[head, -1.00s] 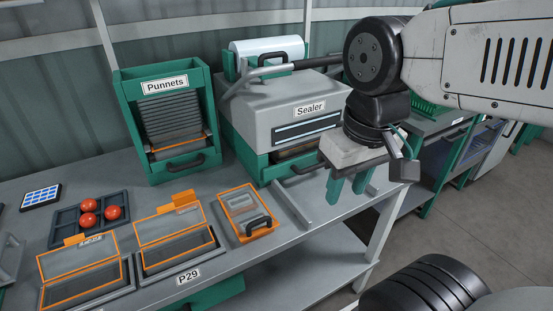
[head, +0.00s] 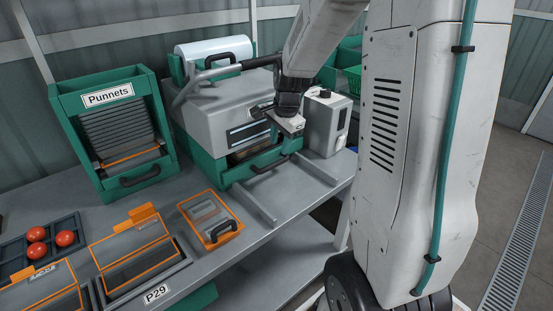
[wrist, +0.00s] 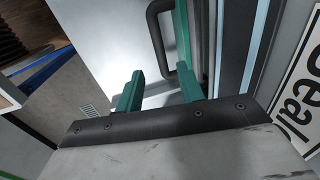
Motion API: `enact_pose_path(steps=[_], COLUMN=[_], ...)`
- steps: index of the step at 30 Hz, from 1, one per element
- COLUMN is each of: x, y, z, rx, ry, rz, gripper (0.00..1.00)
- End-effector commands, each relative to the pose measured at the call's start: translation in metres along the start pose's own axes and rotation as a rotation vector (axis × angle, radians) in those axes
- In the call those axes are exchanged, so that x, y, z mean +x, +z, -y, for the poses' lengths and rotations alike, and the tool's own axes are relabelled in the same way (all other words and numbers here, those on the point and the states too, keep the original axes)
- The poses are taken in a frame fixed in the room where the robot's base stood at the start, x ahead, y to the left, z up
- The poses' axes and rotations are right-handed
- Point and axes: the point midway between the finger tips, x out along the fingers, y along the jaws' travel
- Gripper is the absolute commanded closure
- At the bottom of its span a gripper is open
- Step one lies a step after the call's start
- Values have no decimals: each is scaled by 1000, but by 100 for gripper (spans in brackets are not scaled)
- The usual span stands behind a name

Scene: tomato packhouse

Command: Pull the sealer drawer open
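The sealer (head: 215,108) is a grey-topped machine with a green base on the bench. Its green drawer front (head: 240,173) is low on the machine, close against the body. A black bar handle (head: 268,166) is on that front. My gripper (head: 287,137) is above and in front of the drawer, pointing down, with its two green fingers apart and empty. In the wrist view, the gripper (wrist: 160,80) shows the fingers spread, with the black handle (wrist: 155,25) beyond them. The handle appears apart from the fingers; the exact gap is hard to tell.
Two grey rails (head: 254,203) extend along the bench before the sealer. A grey box-like device (head: 325,124) stands right of it. The Punnets rack (head: 110,130) is left. An orange-edged tray (head: 210,218) lies in front. Bare bench lies around the rails.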

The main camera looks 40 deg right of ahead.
Motion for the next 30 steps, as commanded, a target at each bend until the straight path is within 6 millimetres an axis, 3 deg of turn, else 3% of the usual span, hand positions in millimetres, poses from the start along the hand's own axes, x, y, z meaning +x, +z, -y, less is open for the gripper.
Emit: enact_pose_path(steps=[13, 25, 29, 30], x=[65, 74, 74, 74], y=[1, 0, 0, 0], z=[0, 0, 0, 0], rx=[0, -1, -1, -1], ry=[3, 1, 1, 1], rz=[2, 0, 0, 0], gripper=[62, 62, 96, 100])
